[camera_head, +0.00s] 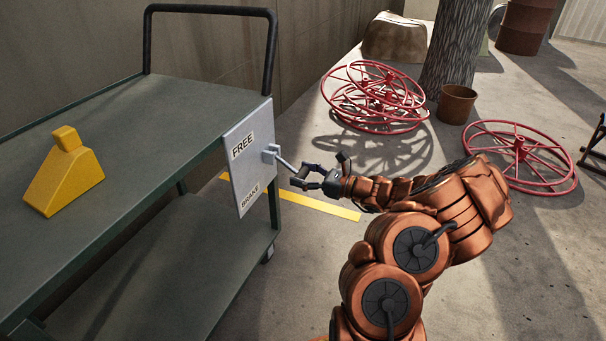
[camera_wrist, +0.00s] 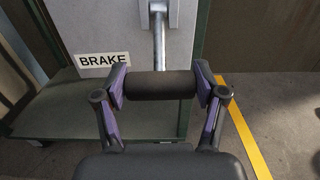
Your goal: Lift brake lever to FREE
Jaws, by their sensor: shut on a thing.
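The brake lever (camera_head: 284,162) sticks out from a pale plate (camera_head: 240,178) on the end of a green cart. The plate reads FREE at the top and BRAKE at the bottom. The lever's metal rod (camera_wrist: 159,45) runs from its pivot on the plate to a dark cylindrical grip (camera_wrist: 160,85). My gripper (camera_head: 305,178) is shut on this grip, one finger pad at each end, in the wrist view (camera_wrist: 160,86). In the head view the lever slants down from its pivot toward my gripper. The BRAKE label (camera_wrist: 102,59) also shows in the wrist view.
The green cart (camera_head: 140,110) has a black handle (camera_head: 210,10) and carries a yellow wedge block (camera_head: 65,175). A yellow floor stripe (camera_head: 320,206) runs below the lever. Red wheels (camera_head: 375,97) and a brown pot (camera_head: 456,104) lie farther back. Open floor surrounds my arm.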

